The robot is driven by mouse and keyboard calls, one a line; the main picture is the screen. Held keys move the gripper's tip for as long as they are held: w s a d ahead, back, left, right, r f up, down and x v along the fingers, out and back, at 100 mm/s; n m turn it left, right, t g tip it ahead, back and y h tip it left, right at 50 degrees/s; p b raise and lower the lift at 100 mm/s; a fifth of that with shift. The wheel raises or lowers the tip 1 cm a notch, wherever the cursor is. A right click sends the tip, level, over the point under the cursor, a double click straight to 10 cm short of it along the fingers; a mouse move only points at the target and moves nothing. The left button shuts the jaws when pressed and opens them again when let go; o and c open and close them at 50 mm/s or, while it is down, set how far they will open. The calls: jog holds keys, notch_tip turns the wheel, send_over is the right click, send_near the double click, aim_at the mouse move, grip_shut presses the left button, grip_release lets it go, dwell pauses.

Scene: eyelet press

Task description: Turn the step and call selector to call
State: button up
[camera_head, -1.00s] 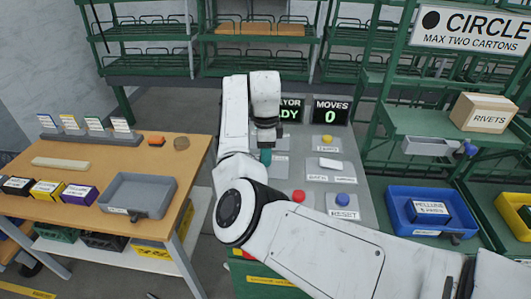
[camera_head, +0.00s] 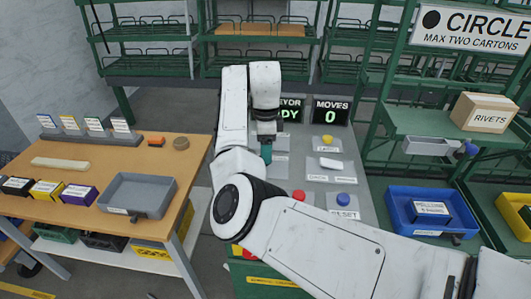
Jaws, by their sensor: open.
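The grey control panel (camera_head: 366,215) stands in the middle, beyond my arm. The step and call selector cannot be made out; my gripper and arm cover that side of the panel. A white lever or switch (camera_head: 331,163) lies on a labelled plate at the panel's right. A yellow button (camera_head: 328,142), a red button (camera_head: 299,195) and a blue button (camera_head: 343,199) also show.
Two displays stand behind the panel; the right one (camera_head: 331,111) reads MOVES 0. A wooden table (camera_head: 80,170) with a grey tray (camera_head: 138,194) is at left. Green shelving with a blue bin (camera_head: 432,211) and a RIVETS carton (camera_head: 485,112) is at right.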

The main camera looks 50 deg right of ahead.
notch_tip(320, 180, up, 9)
jog(key=b, duration=0.1)
jog(key=shift+f, duration=0.15)
dwell(0.5)
